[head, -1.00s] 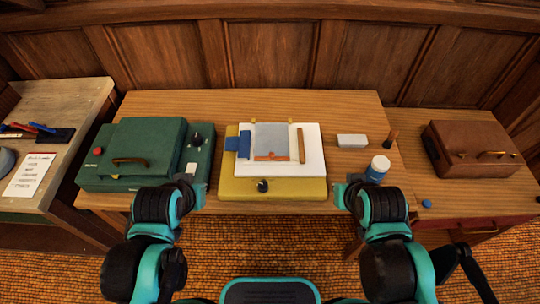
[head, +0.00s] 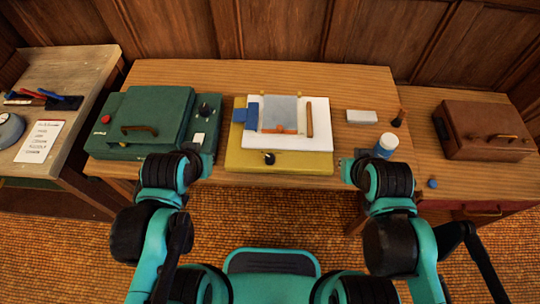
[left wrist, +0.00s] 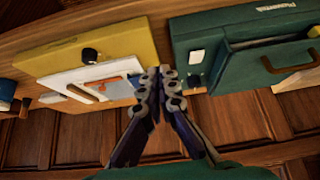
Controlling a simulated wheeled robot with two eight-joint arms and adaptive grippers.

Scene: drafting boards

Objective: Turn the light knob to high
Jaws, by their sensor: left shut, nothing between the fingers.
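A yellow board (head: 238,160) lies mid-table with a black knob (head: 268,157) on its front edge. This knob also shows in the left wrist view (left wrist: 90,55). A second dark knob (head: 207,108) is on the right side of the green case (head: 110,135), and also shows in the left wrist view (left wrist: 195,80). I cannot read either knob's marking or setting. My left gripper (left wrist: 160,76) is shut and empty, apart from both knobs and between the board and the case in its view. My right gripper (head: 348,170) is by the table's front right; its fingers are unclear.
White paper, a grey sheet (head: 279,112) and a wooden strip (head: 309,118) lie on the yellow board. A white block (head: 361,117) and a white-and-blue jar (head: 386,145) stand to the right. A brown case (head: 484,130) is on the right table.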

